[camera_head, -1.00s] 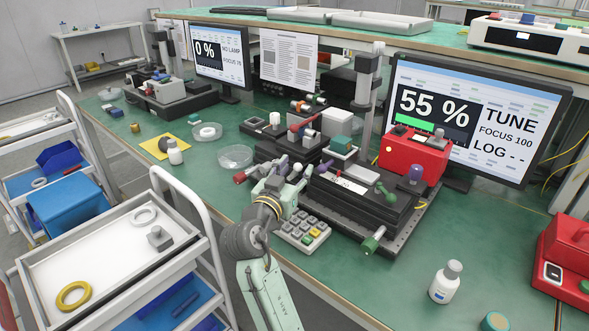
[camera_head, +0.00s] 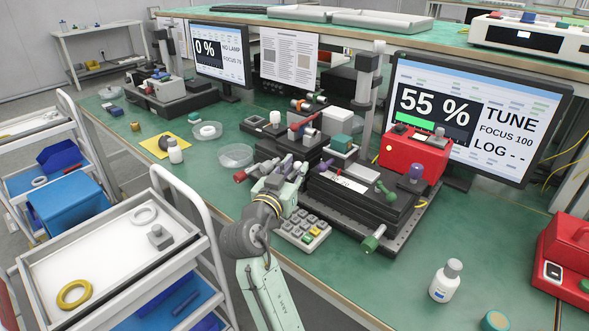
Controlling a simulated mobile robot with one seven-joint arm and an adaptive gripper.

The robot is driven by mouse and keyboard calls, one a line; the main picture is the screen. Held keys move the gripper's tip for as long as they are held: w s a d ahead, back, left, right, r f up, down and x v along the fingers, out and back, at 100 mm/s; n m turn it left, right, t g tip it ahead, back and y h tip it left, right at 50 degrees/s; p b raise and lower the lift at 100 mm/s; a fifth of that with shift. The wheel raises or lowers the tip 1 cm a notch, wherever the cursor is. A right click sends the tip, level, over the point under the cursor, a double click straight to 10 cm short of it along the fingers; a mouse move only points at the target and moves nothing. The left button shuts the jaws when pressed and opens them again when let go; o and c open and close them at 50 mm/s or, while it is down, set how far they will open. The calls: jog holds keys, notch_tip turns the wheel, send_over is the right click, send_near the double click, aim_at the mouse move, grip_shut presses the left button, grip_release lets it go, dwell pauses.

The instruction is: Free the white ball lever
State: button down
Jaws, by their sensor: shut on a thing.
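A small white rounded knob (camera_head: 275,117) stands on the rear left part of the black optical stage. I cannot tell whether it is the white ball lever. My gripper (camera_head: 289,174) is at the front left of the stage, right of a red knob (camera_head: 240,176) and among purple-ended parts (camera_head: 284,160). Its jaws are shut on a small part there. My gripper hides most of that part, so I cannot tell which one it is. The front black stage block (camera_head: 350,207) carries green knobs, one low at its front (camera_head: 373,240).
A keypad (camera_head: 303,231) lies just right of my wrist. A red box (camera_head: 414,155) and a monitor reading 55 % (camera_head: 435,105) stand behind the stage. A white bottle (camera_head: 445,281) stands at the right front. Glass dishes (camera_head: 236,155) lie to the left. The bench front right is mostly clear.

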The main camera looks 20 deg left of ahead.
aim_at(295, 155)
jog(key=n+p, duration=0.1)
jog(key=p, duration=0.1)
jog(key=a+n+g+p, duration=0.1)
jog(key=n+p, duration=0.1)
jog(key=r+n+p, duration=0.1)
jog(key=p, duration=0.1)
jog(key=shift+w+a+g+h, duration=0.3)
jog(key=shift+w+a, duration=0.05)
jog(key=n, duration=0.1)
jog(key=a+n, duration=0.1)
jog(key=n+g+p, duration=0.1)
jog(key=shift+w+a+f+h, duration=0.2)
jog(key=shift+w+h, duration=0.05)
jog(key=shift+h, duration=0.15)
jog(key=shift+w+a+f+n+g+h, duration=0.2)
jog(key=shift+a+n, duration=0.1)
jog(key=shift+n, duration=0.45)
jog(key=shift+w+a+f+n+g+h, duration=0.1)
jog(key=shift+a+n+g+h, duration=0.15)
jog(key=shift+n, duration=0.5)
